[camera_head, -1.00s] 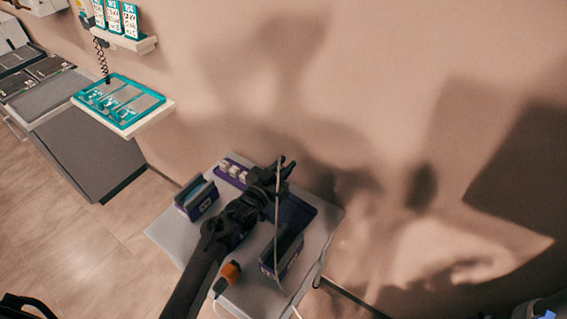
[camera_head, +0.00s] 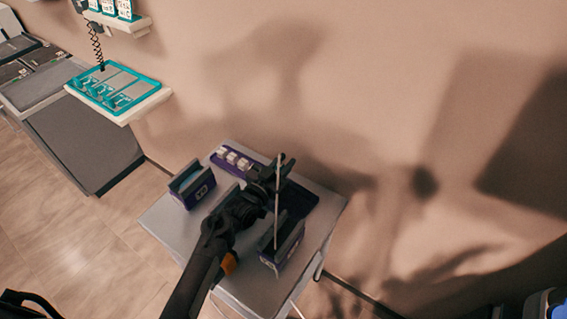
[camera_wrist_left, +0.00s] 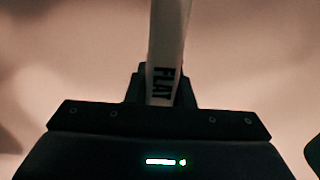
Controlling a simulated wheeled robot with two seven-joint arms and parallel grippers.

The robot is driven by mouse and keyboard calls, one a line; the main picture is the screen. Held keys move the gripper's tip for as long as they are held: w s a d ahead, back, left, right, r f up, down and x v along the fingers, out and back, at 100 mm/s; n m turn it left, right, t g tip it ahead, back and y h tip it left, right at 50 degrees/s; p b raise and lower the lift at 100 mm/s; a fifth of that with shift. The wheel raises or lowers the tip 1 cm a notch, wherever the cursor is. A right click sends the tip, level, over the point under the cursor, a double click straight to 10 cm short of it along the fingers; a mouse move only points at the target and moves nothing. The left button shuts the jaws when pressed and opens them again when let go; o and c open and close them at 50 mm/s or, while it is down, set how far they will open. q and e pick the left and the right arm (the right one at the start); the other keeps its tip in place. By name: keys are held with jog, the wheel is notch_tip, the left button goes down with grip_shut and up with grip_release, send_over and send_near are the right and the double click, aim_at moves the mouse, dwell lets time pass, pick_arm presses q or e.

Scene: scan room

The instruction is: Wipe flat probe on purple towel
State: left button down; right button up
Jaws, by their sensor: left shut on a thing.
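My left gripper (camera_head: 278,168) is shut on the flat probe, above the back part of a small grey table. In the left wrist view the flat probe (camera_wrist_left: 165,50) is a pale shaft marked "FLAT", standing up between the fingers. In the head view the probe is mostly hidden by the gripper, and a thin pale cable (camera_head: 277,215) hangs down from there. A flat dark purple patch (camera_head: 303,199), seemingly the purple towel, lies on the table just beyond and below the gripper, partly covered by it. I cannot tell whether the probe touches it. My right gripper is not in view.
The grey table (camera_head: 165,222) carries a purple box holder (camera_head: 192,185) at left, another (camera_head: 284,248) at right, and a purple rack with white blocks (camera_head: 232,160) behind. An orange item (camera_head: 229,264) is partly behind my arm. A teal tray (camera_head: 118,92) sits on a wall shelf.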

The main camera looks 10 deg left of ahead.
pick_arm(q)
jog(key=shift+f+b, duration=0.3)
jog(key=shift+f, duration=0.05)
dwell(0.6)
jog(key=shift+d, duration=0.15)
jog(key=shift+s+d+p, duration=0.2)
jog(key=shift+s+d, duration=0.15)
jog(key=shift+d, duration=0.3)
jog(key=shift+s+d+p, duration=0.25)
jog(key=shift+s+d, duration=0.1)
jog(key=shift+d, duration=0.25)
jog(key=shift+s+d+p, duration=0.2)
jog(key=shift+s+d, duration=0.15)
jog(key=shift+d, duration=0.3)
jog(key=shift+a, duration=0.1)
jog(key=shift+w+a+b, duration=0.15)
jog(key=shift+w+a, duration=0.2)
jog(key=shift+a, duration=0.3)
jog(key=shift+w+a+b, duration=0.15)
jog(key=shift+w+a, duration=0.25)
jog(key=shift+a, duration=0.25)
jog(key=shift+w+a+b, duration=0.15)
jog(key=shift+w+a, duration=0.2)
jog(key=shift+a, duration=0.3)
jog(key=shift+s+d, duration=0.1)
jog(key=shift+d, duration=0.05)
